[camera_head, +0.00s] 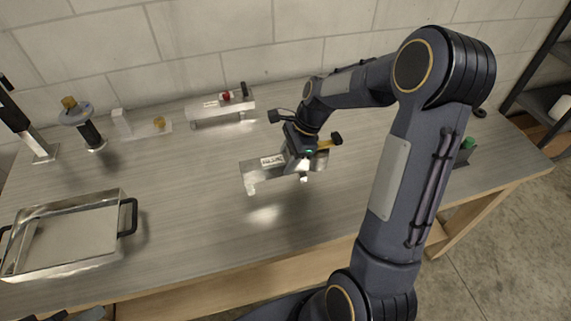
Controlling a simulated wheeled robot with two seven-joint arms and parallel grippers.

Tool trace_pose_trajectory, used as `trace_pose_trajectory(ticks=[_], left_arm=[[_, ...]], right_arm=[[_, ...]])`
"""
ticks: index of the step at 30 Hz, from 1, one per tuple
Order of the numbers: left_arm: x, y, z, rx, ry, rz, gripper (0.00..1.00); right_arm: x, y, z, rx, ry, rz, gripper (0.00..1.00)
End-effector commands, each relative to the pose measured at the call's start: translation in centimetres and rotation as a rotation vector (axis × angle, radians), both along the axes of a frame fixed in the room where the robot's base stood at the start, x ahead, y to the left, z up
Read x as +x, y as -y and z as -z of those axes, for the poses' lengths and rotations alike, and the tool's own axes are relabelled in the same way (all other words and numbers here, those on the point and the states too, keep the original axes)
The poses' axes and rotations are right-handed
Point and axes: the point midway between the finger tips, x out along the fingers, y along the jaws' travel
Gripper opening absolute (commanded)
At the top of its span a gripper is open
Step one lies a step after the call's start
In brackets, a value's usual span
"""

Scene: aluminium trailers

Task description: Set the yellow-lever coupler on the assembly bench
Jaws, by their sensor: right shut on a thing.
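The yellow-lever coupler (262,175) is a silver channel-shaped piece with a printed label and a yellow lever (324,144) on its right side. My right gripper (299,158) is shut on it from above and hides part of its middle and right end. The coupler is over the middle of the assembly bench (190,215), roughly level. A bright reflection lies on the bench in front of it, and it seems to be a little above the surface, though contact is hard to judge. Dark parts at the bottom left edge may be my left gripper (78,315), mostly cut off.
Another silver coupler (212,107) with a red knob and black lever stands at the back. A metal tray (70,238) with black handles is at the left. A jack (90,130) stands at the back left. Bare bench lies between tray and coupler.

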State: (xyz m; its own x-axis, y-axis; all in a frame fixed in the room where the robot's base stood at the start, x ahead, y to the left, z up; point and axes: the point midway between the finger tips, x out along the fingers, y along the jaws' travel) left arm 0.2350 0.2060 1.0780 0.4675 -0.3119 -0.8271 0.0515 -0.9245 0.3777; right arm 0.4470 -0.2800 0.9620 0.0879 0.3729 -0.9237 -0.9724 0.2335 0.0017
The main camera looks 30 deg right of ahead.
Motion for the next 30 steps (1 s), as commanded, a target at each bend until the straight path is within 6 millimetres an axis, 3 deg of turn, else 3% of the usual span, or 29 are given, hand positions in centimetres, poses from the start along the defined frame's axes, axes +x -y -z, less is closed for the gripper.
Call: trace_pose_trajectory(ticks=[7,14,25,26,30], left_arm=[[0.0,0.0,-0.3,0.000,0.000,0.000,0.36],[0.0,0.0,-0.3,0.000,0.000,0.000,0.36],[0.0,0.0,0.0,0.000,0.000,0.000,0.36],[0.0,0.0,0.0,0.000,0.000,0.000,0.36],[0.0,0.0,-0.1,0.000,0.000,0.000,0.36]], right_arm=[[1.1,-0.1,1.1,0.002,0.002,-0.001,0.00],[0.9,-0.1,4.0,0.001,0.000,0.001,0.00],[1.0,-0.1,4.4,0.000,0.003,0.000,0.00],[0.9,-0.1,4.5,0.000,0.001,-0.001,0.41],[0.9,-0.1,4.4,0.000,0.001,-0.001,0.60]])
